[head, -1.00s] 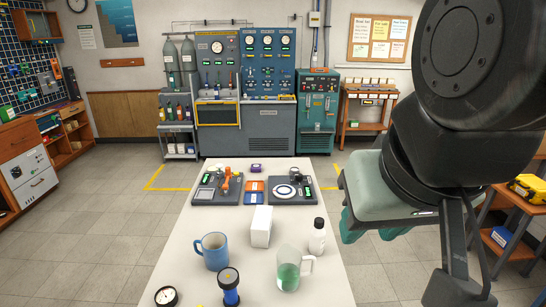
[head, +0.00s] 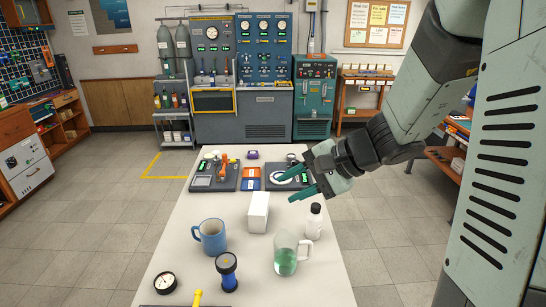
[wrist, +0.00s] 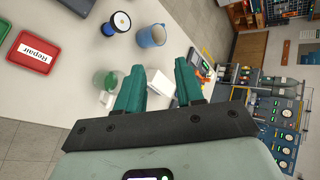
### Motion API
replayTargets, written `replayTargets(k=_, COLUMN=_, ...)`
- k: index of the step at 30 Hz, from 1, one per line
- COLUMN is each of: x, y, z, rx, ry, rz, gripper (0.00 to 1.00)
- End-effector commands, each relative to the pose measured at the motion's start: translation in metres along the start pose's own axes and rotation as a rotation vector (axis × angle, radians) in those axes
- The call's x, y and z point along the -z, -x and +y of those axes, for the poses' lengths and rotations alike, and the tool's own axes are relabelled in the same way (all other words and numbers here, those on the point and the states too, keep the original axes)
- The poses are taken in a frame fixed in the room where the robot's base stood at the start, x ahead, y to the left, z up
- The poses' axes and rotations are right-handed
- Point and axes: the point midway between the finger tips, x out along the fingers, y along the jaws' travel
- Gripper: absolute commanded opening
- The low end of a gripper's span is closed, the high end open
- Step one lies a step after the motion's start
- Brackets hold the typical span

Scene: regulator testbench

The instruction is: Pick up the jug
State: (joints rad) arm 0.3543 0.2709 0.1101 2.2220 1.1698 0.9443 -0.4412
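The jug (head: 286,261) is clear glass with green liquid in its lower part and a handle on its right side. It stands upright on the white table (head: 190,262), near the right edge. In the wrist view the jug (wrist: 103,80) shows left of my fingers, its lower side partly covered. My gripper (head: 287,192) is above the table's right side, beyond the jug and apart from it. Its two teal fingers are spread with nothing between them. They also show in the wrist view (wrist: 160,82).
A white bottle (head: 314,222) stands close behind the jug's handle. A white box (head: 258,212), a blue mug (head: 211,237) and a blue-black cylinder (head: 228,272) stand to the left. A gauge (head: 164,283) lies front left. A red Repair tray (wrist: 33,53) shows in the wrist view.

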Motion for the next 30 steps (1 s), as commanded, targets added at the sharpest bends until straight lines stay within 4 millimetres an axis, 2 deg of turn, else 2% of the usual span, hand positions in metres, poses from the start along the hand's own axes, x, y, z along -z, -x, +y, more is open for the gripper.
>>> replayTargets(k=1, x=0.007, y=-0.013, z=0.018, rx=0.049, ry=-0.110, rz=-0.047, gripper=0.37)
replayTargets(k=7, x=0.032, y=-0.048, z=0.063, rx=0.316, ry=-0.507, rz=-0.168, gripper=0.37)
replayTargets(k=12, x=0.059, y=-0.065, z=0.102, rx=0.589, ry=-0.840, rz=-0.198, gripper=0.37)
replayTargets(k=18, x=0.089, y=-0.075, z=0.154, rx=0.913, ry=-1.197, rz=-0.148, gripper=0.37)
replayTargets(k=24, x=0.104, y=-0.081, z=0.192, rx=1.107, ry=-1.408, rz=-0.075, gripper=0.37)
replayTargets(k=30, x=0.109, y=-0.089, z=0.209, rx=1.153, ry=-1.458, rz=-0.050, gripper=0.37)
